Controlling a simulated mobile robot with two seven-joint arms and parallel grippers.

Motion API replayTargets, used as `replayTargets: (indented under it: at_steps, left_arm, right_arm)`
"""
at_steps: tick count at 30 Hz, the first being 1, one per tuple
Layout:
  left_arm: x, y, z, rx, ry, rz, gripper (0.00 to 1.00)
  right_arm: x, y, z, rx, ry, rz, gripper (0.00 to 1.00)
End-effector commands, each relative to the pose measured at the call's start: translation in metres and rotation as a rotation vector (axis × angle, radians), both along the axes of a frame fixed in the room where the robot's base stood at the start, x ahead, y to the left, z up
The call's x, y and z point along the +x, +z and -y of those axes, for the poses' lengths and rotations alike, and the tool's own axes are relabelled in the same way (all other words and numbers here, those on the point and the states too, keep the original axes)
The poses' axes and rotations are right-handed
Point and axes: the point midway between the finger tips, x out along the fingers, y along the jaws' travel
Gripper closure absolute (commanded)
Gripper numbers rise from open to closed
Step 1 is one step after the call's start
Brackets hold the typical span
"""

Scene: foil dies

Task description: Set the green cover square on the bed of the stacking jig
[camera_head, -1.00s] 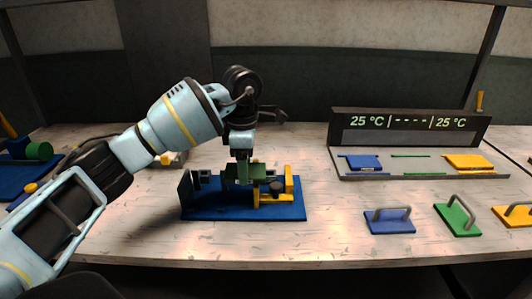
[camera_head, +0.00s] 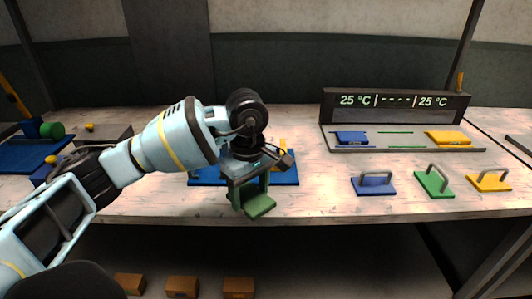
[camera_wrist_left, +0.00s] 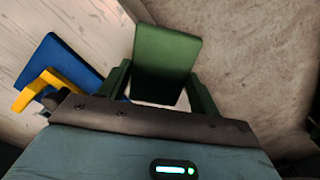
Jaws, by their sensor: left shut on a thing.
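My left gripper (camera_head: 249,190) is shut on the green cover (camera_head: 260,206), a flat dark green plate. It is held at the table's front edge, in front of the jig. In the left wrist view the cover (camera_wrist_left: 166,62) stands out between the two green fingers, over the floor side of the table edge. The stacking jig, with a blue base (camera_head: 287,179) and yellow stops (camera_wrist_left: 35,92), is behind the gripper. Its bed is mostly hidden by my left arm in the head view. My right gripper is not in view.
A station with a display (camera_head: 395,104) stands at the back right, bearing a blue plate (camera_head: 352,138) and a yellow plate (camera_head: 449,138). Handled blue (camera_head: 373,184), green (camera_head: 434,184) and yellow (camera_head: 489,181) plates lie in front. Table between jig and these is clear.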

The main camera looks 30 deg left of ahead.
Motion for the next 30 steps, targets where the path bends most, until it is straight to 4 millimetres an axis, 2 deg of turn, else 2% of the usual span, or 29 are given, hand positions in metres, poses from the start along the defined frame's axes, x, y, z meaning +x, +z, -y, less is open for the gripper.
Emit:
replayTargets:
  at_steps: [6,9,13,18,30]
  left_arm:
    - [-0.063,-0.031,0.042,-0.002,-0.636,-0.002,0.64]
    - [-0.091,-0.04,0.056,-0.003,-0.888,0.001,0.64]
    - [-0.118,-0.048,0.068,-0.003,-1.128,0.002,0.64]
    - [-0.136,-0.052,0.074,-0.003,-1.274,0.002,0.64]
    - [-0.137,-0.052,0.075,-0.003,-1.288,0.003,0.64]
  right_arm:
    - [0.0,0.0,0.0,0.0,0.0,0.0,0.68]
    - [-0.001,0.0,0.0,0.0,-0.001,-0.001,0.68]
    - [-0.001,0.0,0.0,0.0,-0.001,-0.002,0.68]
    - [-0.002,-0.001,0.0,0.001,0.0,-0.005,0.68]
    - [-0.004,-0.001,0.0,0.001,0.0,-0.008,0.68]
